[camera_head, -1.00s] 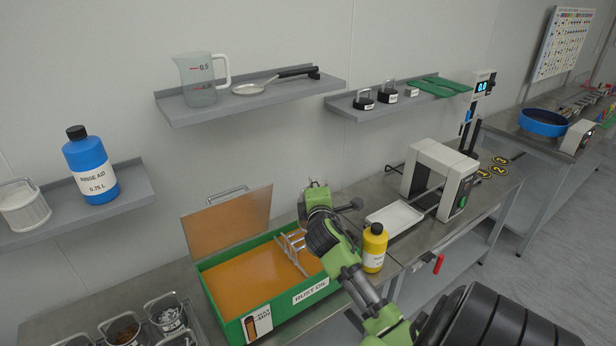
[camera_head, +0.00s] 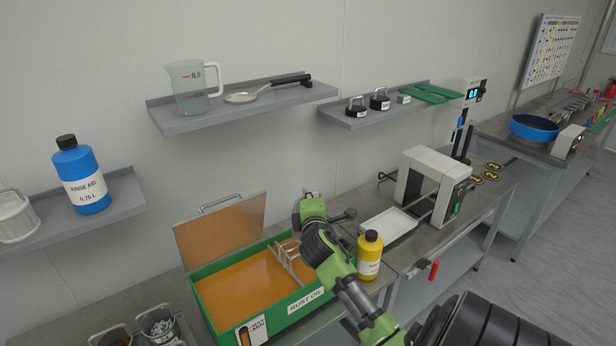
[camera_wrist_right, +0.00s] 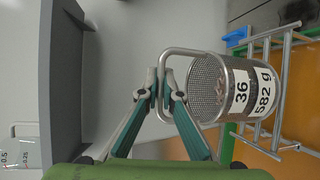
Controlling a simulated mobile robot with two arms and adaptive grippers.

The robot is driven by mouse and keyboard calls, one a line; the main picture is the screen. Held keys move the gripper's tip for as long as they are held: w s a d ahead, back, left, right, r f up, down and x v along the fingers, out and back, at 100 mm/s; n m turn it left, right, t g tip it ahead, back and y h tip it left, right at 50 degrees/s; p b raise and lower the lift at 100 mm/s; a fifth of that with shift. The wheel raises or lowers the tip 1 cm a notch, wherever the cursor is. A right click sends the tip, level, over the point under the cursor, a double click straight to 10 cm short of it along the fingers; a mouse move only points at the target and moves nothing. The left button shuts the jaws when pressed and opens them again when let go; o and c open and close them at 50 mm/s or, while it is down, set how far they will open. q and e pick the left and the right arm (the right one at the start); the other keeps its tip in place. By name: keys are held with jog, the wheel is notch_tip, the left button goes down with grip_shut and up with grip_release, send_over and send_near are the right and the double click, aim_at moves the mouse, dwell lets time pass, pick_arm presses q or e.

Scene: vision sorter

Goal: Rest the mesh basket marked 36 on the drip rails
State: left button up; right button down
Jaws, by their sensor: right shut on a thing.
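The mesh basket marked 36 (camera_wrist_right: 232,88) shows in the right wrist view, with a label reading 36 and 582 g. My right gripper (camera_wrist_right: 163,90) is shut on its wire handle, and the basket hangs from it. In the head view the basket is hidden behind my right arm and gripper (camera_head: 312,200). The drip rails (camera_head: 290,262) are a metal rack at the right part of the green rust oil tank (camera_head: 222,328). They also show in the right wrist view (camera_wrist_right: 283,85), just beyond the basket, apart from it as far as I can tell. My left gripper is not in view.
The tank's lid (camera_head: 222,228) stands open at the back. A yellow bottle (camera_head: 369,256) stands right of the tank, close to my arm. A white tray (camera_head: 390,224) lies further right. Other baskets (camera_head: 160,322) stand at the lower left. Shelves hang above.

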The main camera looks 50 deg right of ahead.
jog(key=shift+f+b, duration=0.75)
jog(key=shift+f, duration=0.4)
jog(key=c, duration=2.2)
grip_release()
jog(key=shift+o, duration=0.2)
jog(key=v, duration=1.2)
jog(key=shift+s+a+f, duration=0.1)
